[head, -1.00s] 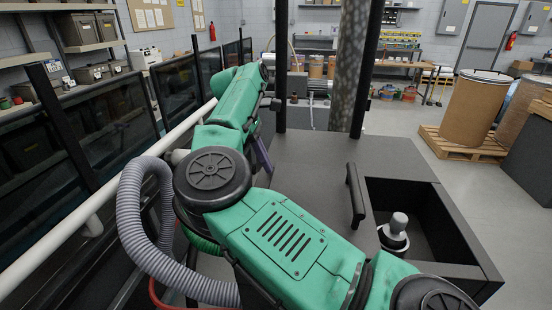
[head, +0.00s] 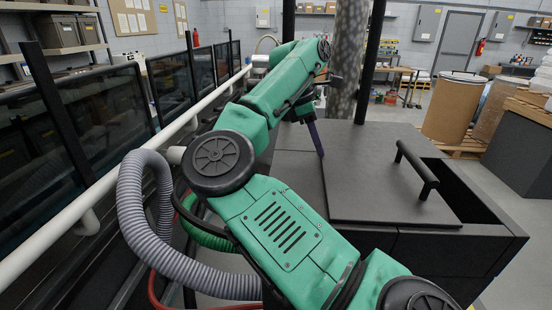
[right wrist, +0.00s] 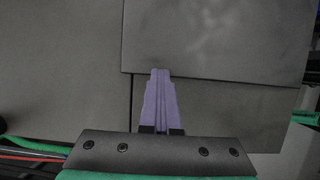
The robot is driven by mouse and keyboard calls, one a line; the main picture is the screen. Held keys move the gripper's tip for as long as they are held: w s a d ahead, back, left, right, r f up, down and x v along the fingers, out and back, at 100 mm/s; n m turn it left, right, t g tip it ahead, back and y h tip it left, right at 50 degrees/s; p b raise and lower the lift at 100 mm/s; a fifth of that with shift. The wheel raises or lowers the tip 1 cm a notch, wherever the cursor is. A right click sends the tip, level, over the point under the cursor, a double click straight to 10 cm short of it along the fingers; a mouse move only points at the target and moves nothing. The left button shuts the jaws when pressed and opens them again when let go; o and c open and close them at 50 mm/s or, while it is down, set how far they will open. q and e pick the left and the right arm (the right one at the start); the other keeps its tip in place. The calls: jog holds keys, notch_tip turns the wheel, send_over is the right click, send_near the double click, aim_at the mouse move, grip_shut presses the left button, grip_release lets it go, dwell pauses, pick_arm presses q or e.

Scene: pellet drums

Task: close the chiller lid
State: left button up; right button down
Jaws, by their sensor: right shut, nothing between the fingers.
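The chiller (head: 440,247) is a dark grey box in the head view. Its flat grey lid (head: 375,190) lies level on top, with a black bar handle (head: 418,170) near its right edge. A dark open strip (head: 468,188) shows to the right of the lid. My right gripper (head: 320,152) has its purple fingers shut and empty, pointing down at the lid's left edge. In the right wrist view the closed fingertips (right wrist: 161,72) are at the edge of the lid (right wrist: 220,35); whether they touch it I cannot tell. My left gripper is out of view.
A white rail (head: 130,185) and dark glass panels (head: 105,100) run along the left. A brown drum (head: 453,106) stands on a pallet at the back right, near a dark grey block (head: 520,155). Dark posts and a column stand behind the chiller. Floor shows on the right.

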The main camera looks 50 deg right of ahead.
aim_at(360, 157)
jog(key=s+d, duration=0.1)
jog(key=s+d+f+b, duration=0.1)
jog(key=s+d, duration=0.3)
jog(key=s, duration=0.1)
jog(key=s+d, duration=0.1)
jog(key=s, duration=0.1)
jog(key=shift+r+b, duration=0.2)
jog(key=shift+b, duration=0.1)
jog(key=shift+w+a, duration=0.1)
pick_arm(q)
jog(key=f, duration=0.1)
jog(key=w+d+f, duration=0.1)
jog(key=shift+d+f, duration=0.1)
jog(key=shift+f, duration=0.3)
